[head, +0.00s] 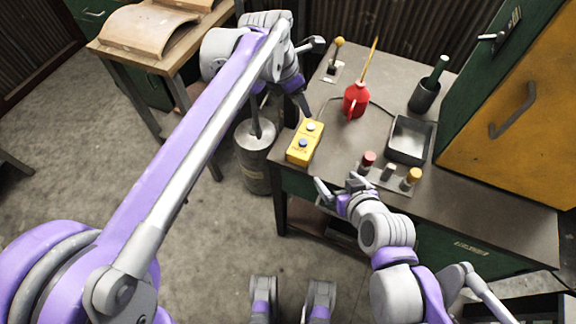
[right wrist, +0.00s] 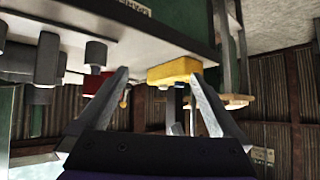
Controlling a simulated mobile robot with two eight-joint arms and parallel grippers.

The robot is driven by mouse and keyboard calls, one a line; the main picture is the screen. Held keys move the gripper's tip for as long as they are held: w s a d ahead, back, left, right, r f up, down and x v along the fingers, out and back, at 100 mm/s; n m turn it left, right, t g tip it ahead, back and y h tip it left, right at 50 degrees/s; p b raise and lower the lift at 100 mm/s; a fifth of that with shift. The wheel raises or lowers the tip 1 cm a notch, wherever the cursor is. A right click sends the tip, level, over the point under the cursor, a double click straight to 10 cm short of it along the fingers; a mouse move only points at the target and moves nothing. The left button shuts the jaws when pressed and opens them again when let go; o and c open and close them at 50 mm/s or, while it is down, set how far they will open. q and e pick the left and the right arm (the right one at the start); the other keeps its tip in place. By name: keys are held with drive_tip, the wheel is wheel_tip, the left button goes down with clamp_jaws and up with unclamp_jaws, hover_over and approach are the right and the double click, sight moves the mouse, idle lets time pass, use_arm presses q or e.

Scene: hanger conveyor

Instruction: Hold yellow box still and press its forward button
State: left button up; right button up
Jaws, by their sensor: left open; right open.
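The yellow box (head: 294,155) lies on the bench near its left front edge, with two round buttons on top: one (head: 311,127) toward the back and one (head: 303,143) toward the front. My left gripper (head: 281,121) is open and points down at the bench's left edge; one finger is close to the box's far end, and I cannot tell if it touches. My right gripper (head: 338,186) is open and empty at the bench's front edge, apart from the box. In the right wrist view, the box (right wrist: 172,71) appears beyond and between the fingers (right wrist: 158,75).
Red, grey and yellow knobs (head: 367,162) stand right of the box, beside a metal tray (head: 409,139). Behind are a red oil can (head: 356,100), a lever (head: 335,58) and a dark cup (head: 424,96). A grey drum (head: 256,172) stands left of the bench.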

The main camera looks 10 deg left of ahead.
drive_tip(key=w+a+r+t+y, duration=0.2)
drive_tip(key=w+a+r+t, duration=0.65)
drive_tip(key=a, duration=0.25)
drive_tip(key=m+h, duration=0.7)
drive_tip(key=h, duration=0.4)
approach(303, 144)
drive_tip(key=shift+w+a+f+g, duration=0.15)
drive_tip(key=shift+w+f+g, duration=0.2)
drive_tip(key=shift+g, duration=0.1)
drive_tip(key=x, duration=1)
drive_tip(key=shift+w, duration=0.2)
